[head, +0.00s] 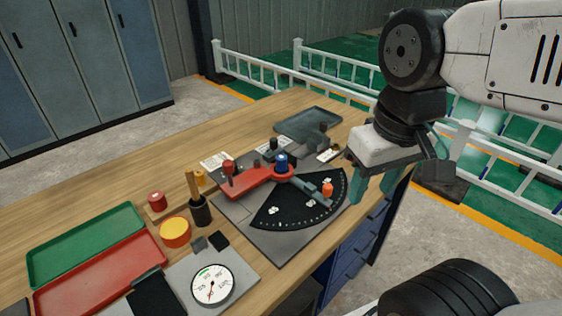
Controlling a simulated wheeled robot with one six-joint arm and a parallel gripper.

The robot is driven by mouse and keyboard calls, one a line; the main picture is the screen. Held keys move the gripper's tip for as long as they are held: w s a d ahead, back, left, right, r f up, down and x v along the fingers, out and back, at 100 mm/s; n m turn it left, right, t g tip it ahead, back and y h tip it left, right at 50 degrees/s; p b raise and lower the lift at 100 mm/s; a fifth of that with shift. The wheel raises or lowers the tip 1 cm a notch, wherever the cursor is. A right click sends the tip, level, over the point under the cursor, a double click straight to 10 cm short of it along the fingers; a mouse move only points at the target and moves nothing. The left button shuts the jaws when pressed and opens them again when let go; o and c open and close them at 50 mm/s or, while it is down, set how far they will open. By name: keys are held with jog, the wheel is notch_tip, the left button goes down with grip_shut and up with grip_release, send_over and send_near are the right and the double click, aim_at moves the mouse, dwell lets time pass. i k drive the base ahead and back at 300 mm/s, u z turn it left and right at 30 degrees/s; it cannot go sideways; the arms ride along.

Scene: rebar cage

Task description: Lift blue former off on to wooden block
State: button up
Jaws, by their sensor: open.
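The blue former (281,161) is a short upright cylinder on the pivot of the bending jig, at the hub end of the red arm (252,181). A small wooden block (149,213) appears under a red cylinder (157,200) on the left of the bench; it is mostly hidden, and I cannot tell whether it is the block named in the task. My gripper (374,190) has two teal fingers, apart and pointing down with nothing seen between them. It is to the right of the blue former, near the bench's right edge.
A black graduated fan plate (300,207) with an orange knob (327,189) lies between. A dark tray (308,122) is at the back.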

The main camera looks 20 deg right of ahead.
aim_at(281, 159)
jog(key=k, duration=1.1)
jog(key=z, duration=0.8)
jog(key=i, duration=0.9)
jog(key=u, duration=0.6)
jog(key=i, duration=0.55)
jog(key=u, duration=0.55)
